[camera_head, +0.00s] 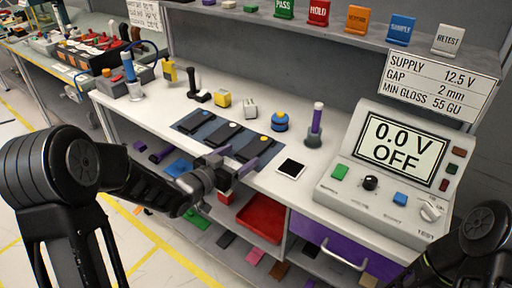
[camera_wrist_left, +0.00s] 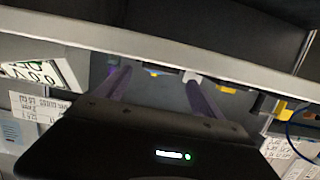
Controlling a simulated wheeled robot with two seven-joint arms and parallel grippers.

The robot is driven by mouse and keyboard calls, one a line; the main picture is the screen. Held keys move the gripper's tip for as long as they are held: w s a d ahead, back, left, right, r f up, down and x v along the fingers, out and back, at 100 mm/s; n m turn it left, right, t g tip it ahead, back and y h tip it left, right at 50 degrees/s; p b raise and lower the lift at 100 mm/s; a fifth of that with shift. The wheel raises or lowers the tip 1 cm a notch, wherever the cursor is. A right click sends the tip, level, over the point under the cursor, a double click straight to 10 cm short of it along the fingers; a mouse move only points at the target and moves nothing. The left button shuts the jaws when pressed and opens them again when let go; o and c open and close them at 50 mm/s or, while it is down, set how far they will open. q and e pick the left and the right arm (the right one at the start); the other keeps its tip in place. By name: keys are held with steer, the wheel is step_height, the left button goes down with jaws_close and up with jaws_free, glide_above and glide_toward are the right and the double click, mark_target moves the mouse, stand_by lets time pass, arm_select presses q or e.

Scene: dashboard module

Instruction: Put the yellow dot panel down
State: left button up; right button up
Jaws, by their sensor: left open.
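Three dark panels lie side by side on a dark blue mat (camera_head: 185,124) near the table's front edge. The rightmost is the yellow dot panel (camera_head: 254,146), with its yellow dot at the far end. My left gripper (camera_head: 236,162) is open at the near ends of the middle and yellow dot panels, by the table edge. In the left wrist view its purple fingers (camera_wrist_left: 160,92) are apart with nothing visibly held. My right gripper is out of view.
A white-framed black square (camera_head: 290,168) lies right of the mat. The test unit (camera_head: 390,170) reads 0.0 V OFF. A red tray (camera_head: 262,216) sits below.

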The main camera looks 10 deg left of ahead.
mark_target(254, 147)
arm_select(q)
steer(key=shift+w+d+f, duration=0.15)
steer(key=shift+w, duration=0.25)
steer(key=shift+w, duration=0.1)
steer(key=p+x, duration=0.1)
steer(key=x, duration=0.4)
steer(key=shift+d, duration=0.1)
steer(key=shift+c, duration=0.6)
steer(key=c, duration=1.5)
step_height(254, 147, up, 10)
steer(key=shift+r, duration=0.1)
steer(key=shift+c, duration=0.2)
